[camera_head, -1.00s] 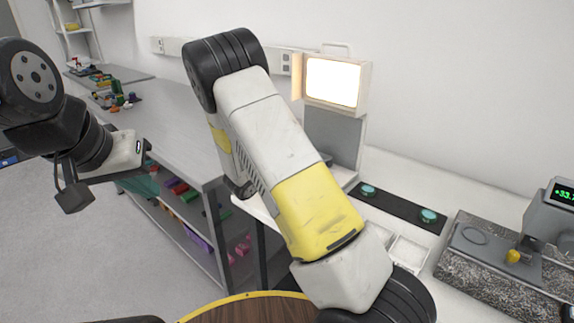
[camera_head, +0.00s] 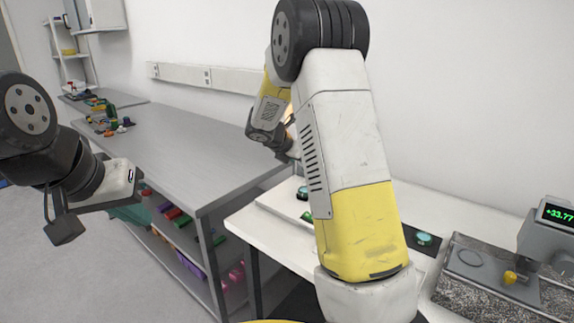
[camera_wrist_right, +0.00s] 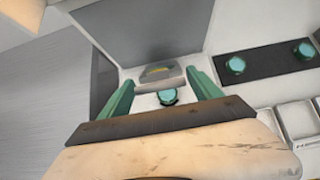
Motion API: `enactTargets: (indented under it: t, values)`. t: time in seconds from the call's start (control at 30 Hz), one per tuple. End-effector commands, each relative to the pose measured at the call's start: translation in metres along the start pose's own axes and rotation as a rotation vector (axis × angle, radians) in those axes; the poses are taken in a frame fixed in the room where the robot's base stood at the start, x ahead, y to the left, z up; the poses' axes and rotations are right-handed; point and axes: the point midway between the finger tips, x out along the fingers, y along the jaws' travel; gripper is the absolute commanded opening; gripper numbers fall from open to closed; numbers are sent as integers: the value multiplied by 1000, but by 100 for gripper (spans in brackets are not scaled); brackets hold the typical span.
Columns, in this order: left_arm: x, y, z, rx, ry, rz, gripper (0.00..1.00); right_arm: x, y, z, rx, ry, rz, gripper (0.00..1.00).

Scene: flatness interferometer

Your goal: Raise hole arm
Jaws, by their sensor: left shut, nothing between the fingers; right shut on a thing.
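In the right wrist view, the green fingers of my right gripper (camera_wrist_right: 160,76) are shut on a small grey piece (camera_wrist_right: 161,74) with a yellowish mark, which I take to be the hole arm. A teal disc (camera_wrist_right: 168,97) shows just below it, between the fingers. My left gripper (camera_head: 130,213) is at the left, shut and empty, in front of the grey bench, away from the instrument.
Teal discs lie on a black strip (camera_wrist_right: 270,61), with white trays (camera_wrist_right: 296,119) beside it. A gauge with a display (camera_head: 556,214) stands on a granite slab (camera_head: 470,290) at the right. A grey bench (camera_head: 200,150) with toys fills the left.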

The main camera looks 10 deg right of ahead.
Motion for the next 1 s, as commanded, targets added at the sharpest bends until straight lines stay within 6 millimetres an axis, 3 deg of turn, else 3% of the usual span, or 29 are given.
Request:
enactTargets:
  t: [0.47,0.5,0.6,0.87,1.0]
  values:
    - [0,0,0,0,0,0,0,0,0,6,1,-7,1,0]
    - [0,0,0,0,0,0,0,0,0,6,1,-7,1,81]
    - [0,0,0,0,0,0,0,0,0,5,0,-6,1,95]
    - [0,0,0,0,0,0,0,0,0,4,0,-4,0,95]
    - [0,0,0,0,0,0,0,-10,1,4,0,-4,3,95]
